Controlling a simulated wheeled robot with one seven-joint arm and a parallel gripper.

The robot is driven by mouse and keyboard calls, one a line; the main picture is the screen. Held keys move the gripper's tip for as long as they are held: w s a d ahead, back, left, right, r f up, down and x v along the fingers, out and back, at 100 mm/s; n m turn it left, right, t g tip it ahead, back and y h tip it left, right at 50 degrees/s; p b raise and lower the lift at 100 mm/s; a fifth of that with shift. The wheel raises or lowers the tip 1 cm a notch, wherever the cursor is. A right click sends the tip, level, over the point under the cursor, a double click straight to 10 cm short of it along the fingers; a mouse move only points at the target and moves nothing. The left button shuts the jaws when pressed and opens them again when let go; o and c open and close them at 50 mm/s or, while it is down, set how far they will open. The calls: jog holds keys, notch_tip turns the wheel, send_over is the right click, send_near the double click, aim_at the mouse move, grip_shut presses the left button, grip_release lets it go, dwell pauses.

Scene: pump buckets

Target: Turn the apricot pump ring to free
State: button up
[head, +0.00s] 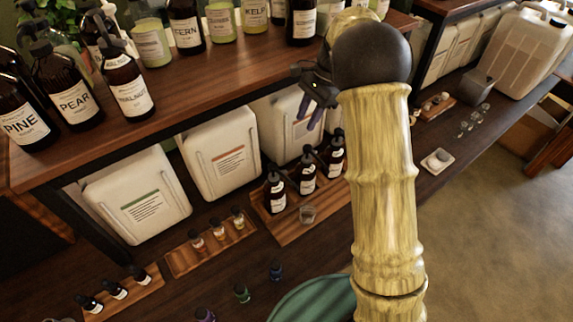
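I cannot pick out the apricot pump by name, as no label reads apricot. Dark pump bottles stand on a wooden tray on the lower counter: a left one (275,192), a middle one (306,174) and a right one (336,155). Their labels are too small to read, and I cannot tell how their rings are turned. My gripper (311,112) hangs above and behind these bottles, in front of a white canister (282,128). My arm partly covers the gripper, and its fingers are too small and dark to tell open from shut.
The upper shelf (190,92) carries large pump bottles labelled PINE (24,124), PEAR (72,101) and WALNUT (130,97), with others behind. White canisters (222,160) stand beneath it. Small vials (218,230) and a green round object (312,300) occupy the counter front. My arm blocks the centre right.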

aim_at(283, 171)
jog(key=p+x, duration=0.2)
jog(key=x, duration=1.5)
jog(key=shift+s+f, duration=0.15)
grip_shut()
